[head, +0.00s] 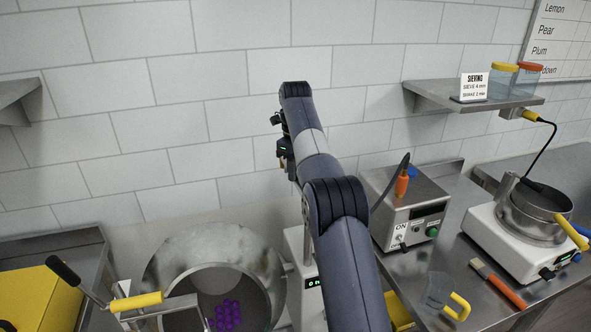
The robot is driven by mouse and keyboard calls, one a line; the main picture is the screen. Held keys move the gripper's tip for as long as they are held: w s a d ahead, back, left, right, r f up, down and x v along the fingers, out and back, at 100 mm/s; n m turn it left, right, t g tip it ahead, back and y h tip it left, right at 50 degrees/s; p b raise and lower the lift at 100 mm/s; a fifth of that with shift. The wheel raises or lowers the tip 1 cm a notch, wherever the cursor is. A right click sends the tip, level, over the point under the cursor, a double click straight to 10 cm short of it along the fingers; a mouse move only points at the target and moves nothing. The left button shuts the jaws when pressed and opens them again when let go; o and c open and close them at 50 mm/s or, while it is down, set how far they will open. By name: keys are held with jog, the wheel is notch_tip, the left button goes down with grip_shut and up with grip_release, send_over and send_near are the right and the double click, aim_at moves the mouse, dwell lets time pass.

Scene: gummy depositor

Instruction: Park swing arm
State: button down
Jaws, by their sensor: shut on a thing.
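My gripper (284,158) is at the far end of my arm, high in front of the tiled wall and left of the wrist. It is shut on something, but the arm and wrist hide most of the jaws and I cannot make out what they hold. A thin upright metal rod (306,218) shows just below it, beside my arm; I cannot tell whether it belongs to the swing arm. At the lower left, a metal bar with a yellow grip (137,302) crosses the front of a round steel drum (165,262) holding purple gummies (228,312).
A black-knobbed lever (64,270) and a yellow box (38,300) are at the left. A white unit (308,293) stands behind my arm. At the right are a steel control box (408,212), a clear cup (437,290), a brush (498,284) and a sieve machine (505,242). A shelf (440,95) juts above.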

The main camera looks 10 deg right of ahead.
jog(key=shift+d, duration=0.1)
dwell(0.3)
jog(key=c, duration=1.3)
grip_release()
jog(key=shift+d, duration=0.15)
jog(key=shift+o, duration=0.3)
